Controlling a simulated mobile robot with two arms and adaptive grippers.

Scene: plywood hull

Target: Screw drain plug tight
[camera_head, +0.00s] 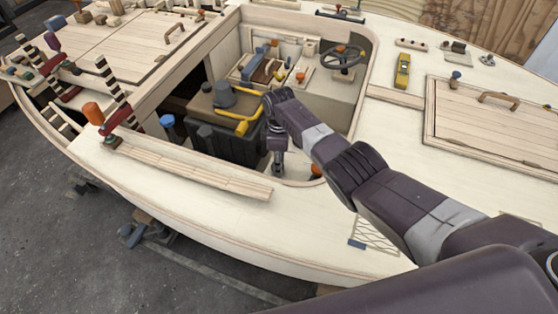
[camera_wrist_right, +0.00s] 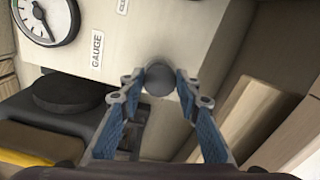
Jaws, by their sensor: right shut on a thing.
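My right gripper (camera_head: 277,160) reaches down into the open cockpit of the plywood hull, beside a black box. In the right wrist view its two blue-padded fingers (camera_wrist_right: 158,84) are shut on a dark grey round knob, which I take to be the drain plug (camera_wrist_right: 158,75). The plug sits between the fingertips, against a pale panel (camera_wrist_right: 190,45). How deep it is seated cannot be told. In the head view the plug is hidden by my right gripper and arm. My left gripper is not in view.
The black box (camera_head: 228,143) with a yellow handle (camera_head: 238,117) stands close left of my right gripper. The cockpit rim surrounds the arm. A gauge (camera_wrist_right: 45,20) is on the panel. A steering wheel (camera_head: 343,58) stands farther back.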

